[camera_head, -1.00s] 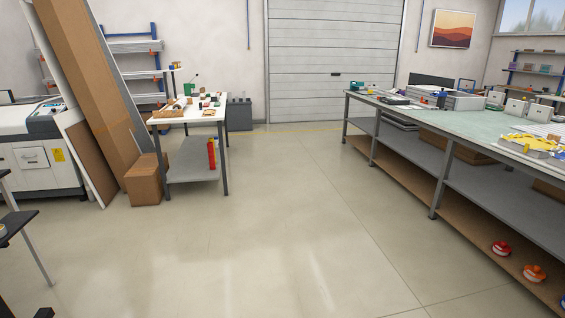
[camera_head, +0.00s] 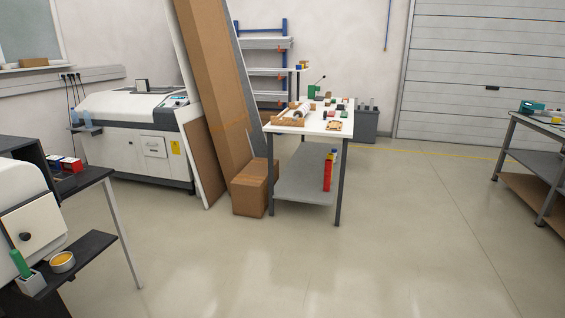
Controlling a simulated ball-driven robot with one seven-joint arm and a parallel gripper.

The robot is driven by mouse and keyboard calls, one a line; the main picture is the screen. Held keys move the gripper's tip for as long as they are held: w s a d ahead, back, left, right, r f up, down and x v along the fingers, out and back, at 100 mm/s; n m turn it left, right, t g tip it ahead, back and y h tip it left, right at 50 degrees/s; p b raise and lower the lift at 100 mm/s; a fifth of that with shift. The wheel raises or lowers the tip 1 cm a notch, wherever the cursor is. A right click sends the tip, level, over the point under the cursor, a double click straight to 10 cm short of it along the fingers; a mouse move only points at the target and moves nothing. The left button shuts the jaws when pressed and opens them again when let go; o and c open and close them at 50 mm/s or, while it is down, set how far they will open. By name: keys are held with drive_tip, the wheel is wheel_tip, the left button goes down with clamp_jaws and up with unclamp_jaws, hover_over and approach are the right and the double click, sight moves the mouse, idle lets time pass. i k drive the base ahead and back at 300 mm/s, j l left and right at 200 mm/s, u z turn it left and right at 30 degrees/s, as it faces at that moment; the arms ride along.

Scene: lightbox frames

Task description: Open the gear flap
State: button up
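A white machine (camera_head: 20,195) stands at the left edge, partly cut off by the picture. Its front has a light panel (camera_head: 35,225) with a dark round knob (camera_head: 25,236); the panel looks shut. A larger white machine (camera_head: 105,150) stands by the left wall. A small rectangular panel (camera_head: 153,146) on its front also looks shut, beside a yellow label. I cannot tell which panel is the gear flap. My gripper is not in view.
A black shelf (camera_head: 75,260) with a green-handled tool and a yellow tin juts out before the near machine. A cardboard box (camera_head: 250,187) and tall leaning boards stand in the middle, next to a white worktable (camera_head: 310,127). The floor (camera_head: 350,260) ahead is clear.

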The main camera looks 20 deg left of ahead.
sight(31, 227)
drive_tip(key=i+u, duration=0.25)
drive_tip(key=i, duration=0.4)
drive_tip(key=i+l+u, duration=0.25)
drive_tip(key=i, duration=0.35)
drive_tip(key=i+j+u, duration=0.15)
drive_tip(key=u, duration=0.35)
drive_tip(key=i+u, duration=0.3)
drive_tip(key=u, duration=0.15)
drive_tip(key=i+u, duration=0.2)
drive_tip(key=u, duration=0.3)
drive_tip(key=i+u, duration=0.25)
drive_tip(key=u, duration=0.25)
